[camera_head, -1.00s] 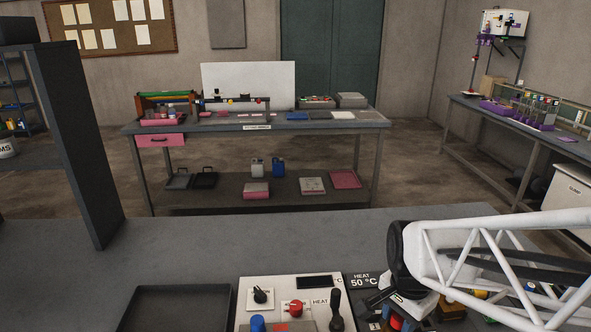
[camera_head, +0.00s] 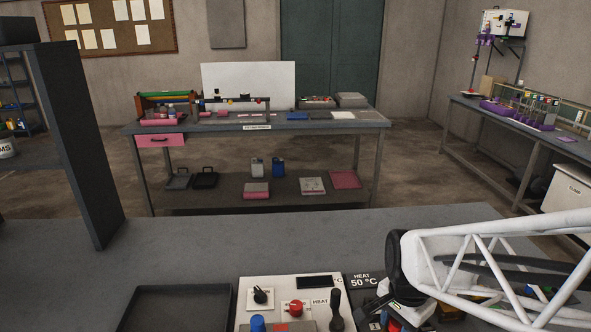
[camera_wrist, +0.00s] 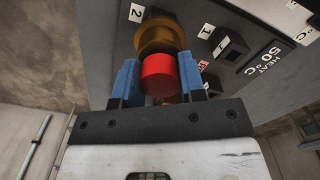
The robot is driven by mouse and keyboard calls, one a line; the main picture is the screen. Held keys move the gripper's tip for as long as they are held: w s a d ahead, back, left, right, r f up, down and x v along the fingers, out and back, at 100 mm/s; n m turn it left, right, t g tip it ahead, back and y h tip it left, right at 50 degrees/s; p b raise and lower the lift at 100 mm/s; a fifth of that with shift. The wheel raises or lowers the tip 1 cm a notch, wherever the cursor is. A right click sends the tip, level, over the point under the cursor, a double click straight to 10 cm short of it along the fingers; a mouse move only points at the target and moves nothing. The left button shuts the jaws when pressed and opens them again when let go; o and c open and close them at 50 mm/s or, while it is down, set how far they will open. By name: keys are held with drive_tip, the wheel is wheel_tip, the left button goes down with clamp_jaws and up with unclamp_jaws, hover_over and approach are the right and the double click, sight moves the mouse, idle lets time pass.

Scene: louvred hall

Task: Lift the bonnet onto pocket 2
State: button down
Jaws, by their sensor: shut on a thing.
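In the wrist view my gripper (camera_wrist: 160,76) has its blue fingers shut on the sides of a red cylinder (camera_wrist: 158,74), which I take to be the bonnet's top. A brass-coloured round part (camera_wrist: 160,37) lies directly beyond it; I cannot tell whether the two are one piece. Pocket 2 itself is not clearly seen, and contact there is hidden. In the head view my gripper (camera_head: 381,304) points down at the lower right, with a bit of red (camera_head: 394,325) below it.
The HEAT 50 °C plate (camera_head: 363,281) stands beside a control panel (camera_head: 285,285) with knobs and an upright black handle (camera_head: 336,310). An empty dark tray (camera_head: 175,310) is to the left. The grey bench behind is clear.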

drive_tip(key=c, duration=0.6)
unclamp_jaws()
drive_tip(key=shift+r, duration=2.5)
drive_tip(key=shift+r, duration=3.9)
